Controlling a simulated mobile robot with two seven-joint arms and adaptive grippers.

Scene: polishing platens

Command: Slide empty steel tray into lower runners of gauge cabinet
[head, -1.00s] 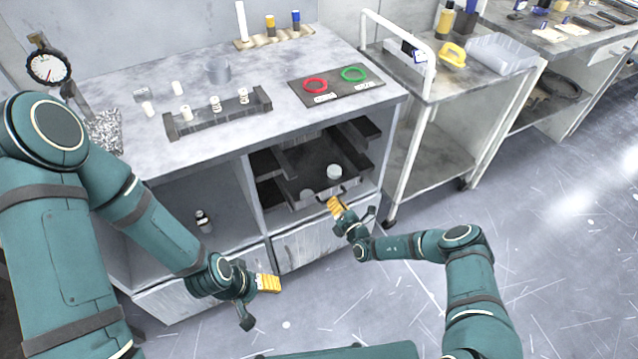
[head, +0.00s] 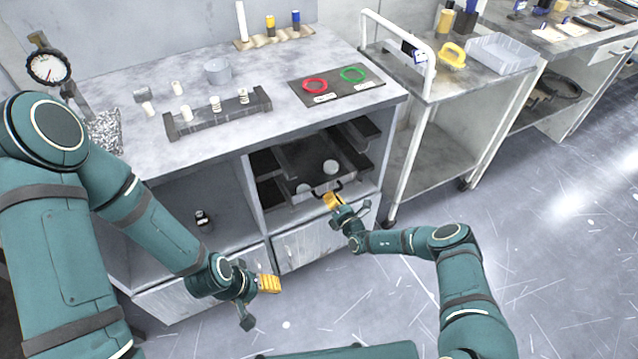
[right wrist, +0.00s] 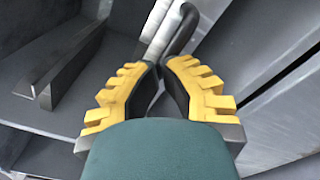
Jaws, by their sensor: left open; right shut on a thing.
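A dark steel tray (head: 309,163) with a black front handle (head: 327,189) sits in the right bay of the gauge cabinet (head: 146,238), between side runners. A white round piece (head: 331,166) and another pale one show at the tray; whether both rest in it I cannot tell. My right gripper (head: 333,200) is at the tray's front, shut on the handle. In the right wrist view the dark handle (right wrist: 181,30) runs up from between the yellow finger pads (right wrist: 157,85). My left gripper (head: 258,298) is open and empty, low in front of the cabinet's left side.
Runners (head: 361,131) line the bay's sides, with closed drawers below. The worktop holds a slotted block (head: 218,113), a dark mat (head: 338,84) with red and green rings, and a dial gauge (head: 49,67). A white cart (head: 430,80) stands right. The floor in front is clear.

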